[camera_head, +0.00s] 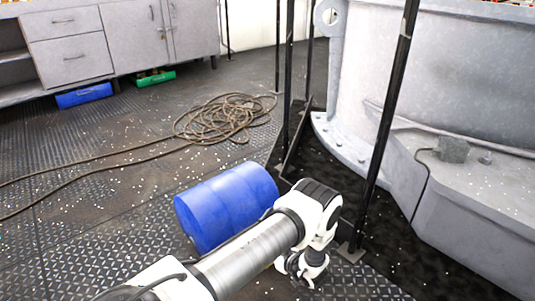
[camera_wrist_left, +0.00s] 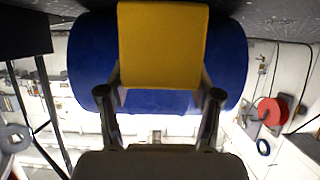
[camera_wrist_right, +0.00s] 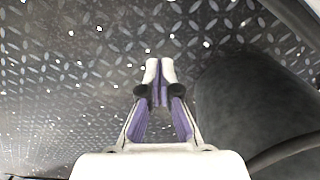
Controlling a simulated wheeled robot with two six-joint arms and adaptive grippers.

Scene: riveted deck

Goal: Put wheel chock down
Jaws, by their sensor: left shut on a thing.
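The yellow wheel chock (camera_wrist_left: 162,45) is between the two fingers of my left gripper, which is shut on it. In the left wrist view a blue drum (camera_wrist_left: 88,62) fills the space right behind the chock. My arm hides the chock there. I cannot tell whether the chock touches the deck or drum. My right gripper (camera_wrist_right: 160,72) shows only in the right wrist view, empty, with its fingertips together above the deck.
Black posts (camera_head: 385,115) and a large grey metal housing (camera_head: 440,90) stand to the right. A coiled rope or hose (camera_head: 225,118) lies beyond the drum. Deck on the left is mostly clear.

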